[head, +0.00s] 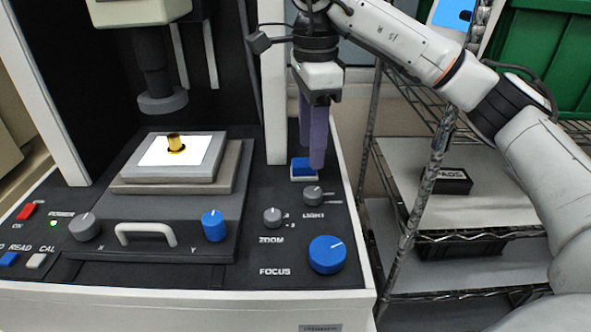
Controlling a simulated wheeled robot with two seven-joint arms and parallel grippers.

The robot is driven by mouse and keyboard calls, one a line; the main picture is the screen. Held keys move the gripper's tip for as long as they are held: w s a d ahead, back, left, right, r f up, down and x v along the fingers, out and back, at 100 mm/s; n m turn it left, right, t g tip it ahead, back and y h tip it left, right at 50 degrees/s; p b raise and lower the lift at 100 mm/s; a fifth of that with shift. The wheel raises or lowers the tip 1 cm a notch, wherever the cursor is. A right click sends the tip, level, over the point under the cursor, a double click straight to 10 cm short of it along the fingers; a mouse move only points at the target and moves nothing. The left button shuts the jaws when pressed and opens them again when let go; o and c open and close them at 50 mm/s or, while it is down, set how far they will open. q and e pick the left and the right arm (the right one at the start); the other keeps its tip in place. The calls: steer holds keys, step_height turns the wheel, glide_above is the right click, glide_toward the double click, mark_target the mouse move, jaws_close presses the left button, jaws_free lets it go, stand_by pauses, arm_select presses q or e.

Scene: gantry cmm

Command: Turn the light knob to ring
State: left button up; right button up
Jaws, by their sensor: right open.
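The light knob (312,195) is a small grey knob with a white pointer mark, on the right of the black machine panel above the word LIGHT. Small position labels beside it are too small to read. My right gripper (316,160) points down above and just behind the knob, with purple fingers. It is open and empty, and its fingertips appear apart from the knob. My left gripper is not in view.
Close by are the grey zoom knob (272,217) and the large blue focus knob (327,254). A lit stage (180,158) with a brass part (174,143) lies left, under the lens column (160,92). A white upright (273,90) stands left of my gripper. A wire shelf (430,190) stands right.

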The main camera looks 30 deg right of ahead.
steer(key=b, duration=0.2)
glide_above(312, 192)
step_height(312, 192, down, 5)
steer(key=shift+s+r, duration=0.1)
step_height(312, 192, down, 4)
steer(key=shift+r, duration=0.25)
steer(key=shift+f, duration=0.55)
steer(key=c, duration=0.9)
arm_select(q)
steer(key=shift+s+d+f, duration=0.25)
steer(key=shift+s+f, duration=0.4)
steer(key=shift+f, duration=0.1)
arm_select(e)
steer(key=shift+c, duration=0.7)
